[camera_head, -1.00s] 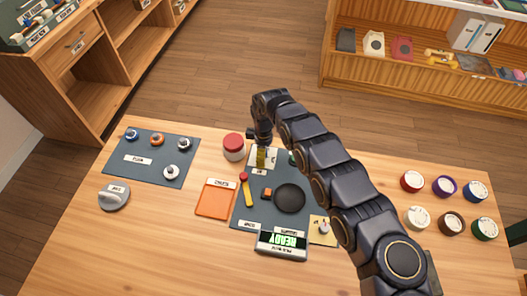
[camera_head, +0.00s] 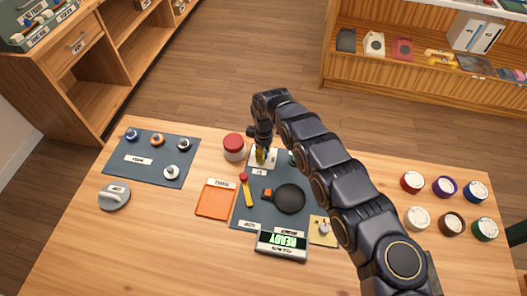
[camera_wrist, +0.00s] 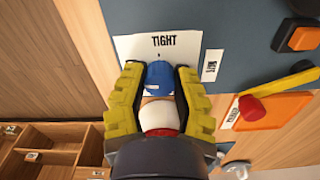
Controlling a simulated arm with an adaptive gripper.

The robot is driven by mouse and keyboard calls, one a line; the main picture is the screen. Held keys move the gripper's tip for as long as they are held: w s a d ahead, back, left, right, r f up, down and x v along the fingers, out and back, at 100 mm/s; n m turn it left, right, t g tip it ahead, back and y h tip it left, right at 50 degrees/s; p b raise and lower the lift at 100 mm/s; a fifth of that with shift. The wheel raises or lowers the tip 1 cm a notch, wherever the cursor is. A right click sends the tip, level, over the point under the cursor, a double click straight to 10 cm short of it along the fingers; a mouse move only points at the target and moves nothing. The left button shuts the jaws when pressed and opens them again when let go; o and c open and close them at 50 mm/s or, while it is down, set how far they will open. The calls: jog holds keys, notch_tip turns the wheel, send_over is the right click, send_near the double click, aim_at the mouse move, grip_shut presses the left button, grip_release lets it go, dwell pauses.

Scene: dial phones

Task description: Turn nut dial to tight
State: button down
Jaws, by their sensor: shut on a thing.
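The nut dial is a blue knob (camera_wrist: 160,76) on a white plate (camera_wrist: 130,45) marked "TIGHT", with a small dark mark just below the word. My gripper (camera_wrist: 160,80) has its yellow fingers on both sides of the blue knob and is shut on it. In the head view, my gripper (camera_head: 260,157) is down at the white plate (camera_head: 270,163) at the far edge of the dark panel (camera_head: 245,208). The knob is hidden there by the fingers. I cannot read which way the knob points.
A jar with a red lid (camera_head: 233,141) stands close left of my gripper. An orange tray (camera_head: 215,198), a red-tipped yellow lever (camera_head: 247,190) and a black round dial (camera_head: 290,198) are nearby. A "READY" display (camera_head: 283,242) sits in front. Several round knobs (camera_head: 446,187) stand at right.

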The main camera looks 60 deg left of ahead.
jog(key=m, duration=0.3)
jog(key=shift+d+f+m, duration=0.1)
jog(key=shift+m, duration=0.2)
jog(key=m, duration=0.3)
jog(key=shift+s+m, duration=0.1)
jog(key=shift+m, duration=0.2)
jog(key=m, duration=0.3)
jog(key=shift+m, duration=0.3)
jog(key=shift+s+m, duration=0.1)
jog(key=shift+m, duration=1.8)
jog(key=shift+d+f, duration=0.1)
jog(key=c, duration=0.7)
grip_release()
jog(key=shift+c, duration=0.2)
jog(key=shift+r, duration=0.2)
